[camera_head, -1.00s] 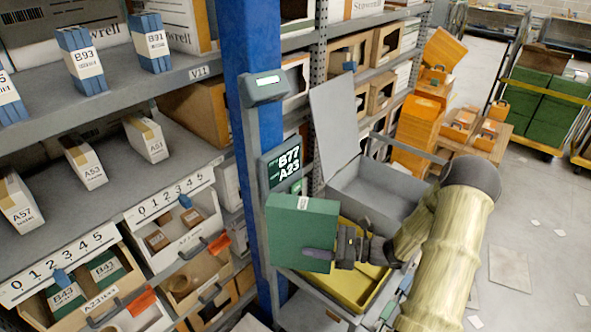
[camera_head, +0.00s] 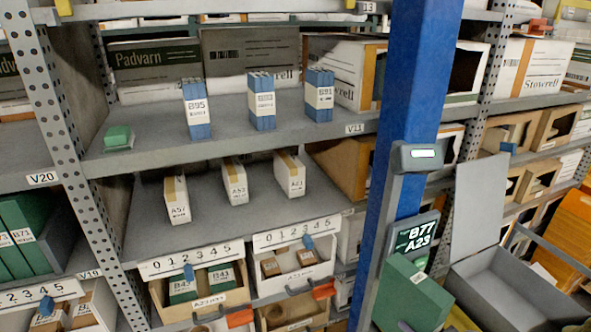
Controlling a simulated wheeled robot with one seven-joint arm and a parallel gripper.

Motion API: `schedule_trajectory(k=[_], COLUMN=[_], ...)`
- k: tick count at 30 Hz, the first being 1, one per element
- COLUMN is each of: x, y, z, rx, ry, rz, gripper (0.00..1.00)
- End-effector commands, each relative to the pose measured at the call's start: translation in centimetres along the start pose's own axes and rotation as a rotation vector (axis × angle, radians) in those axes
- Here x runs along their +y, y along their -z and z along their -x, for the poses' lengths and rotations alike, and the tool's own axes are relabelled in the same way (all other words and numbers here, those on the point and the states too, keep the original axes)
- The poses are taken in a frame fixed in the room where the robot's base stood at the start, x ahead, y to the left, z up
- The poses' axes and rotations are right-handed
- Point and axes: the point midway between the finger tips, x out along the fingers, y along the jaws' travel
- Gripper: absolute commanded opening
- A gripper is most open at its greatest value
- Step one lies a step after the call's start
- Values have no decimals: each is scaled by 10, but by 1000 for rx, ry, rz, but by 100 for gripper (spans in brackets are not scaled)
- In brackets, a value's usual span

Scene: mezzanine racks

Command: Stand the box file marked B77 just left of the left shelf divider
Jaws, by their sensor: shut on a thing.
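A green box file (camera_head: 412,298) is at the bottom right, cut off by the lower edge. It has a small white label on its top that is too small to read. My gripper (camera_head: 405,326) is shut on it; only a bit of a finger shows at the lower edge, and the rest is out of frame. A display (camera_head: 417,236) on the blue post reads B77 and A23. Green box files (camera_head: 40,240) stand in the left bay, their labels partly legible. I cannot make out a shelf divider for certain.
Perforated uprights (camera_head: 62,150) and the blue post (camera_head: 412,90) stand between bays. The upper shelf (camera_head: 225,140) holds blue packs and a green item (camera_head: 117,138); the one below holds white boxes (camera_head: 234,181). A grey open container (camera_head: 510,290) is at the right.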

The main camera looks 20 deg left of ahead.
Motion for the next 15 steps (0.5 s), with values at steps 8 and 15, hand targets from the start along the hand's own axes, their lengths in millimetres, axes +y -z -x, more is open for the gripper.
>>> schedule_trajectory(k=[8,15], x=[-3,1], y=[30,60], z=[-8,-6], rx=[-2,-1], ry=[354,580], rz=[-15,-13], gripper=[14,14])
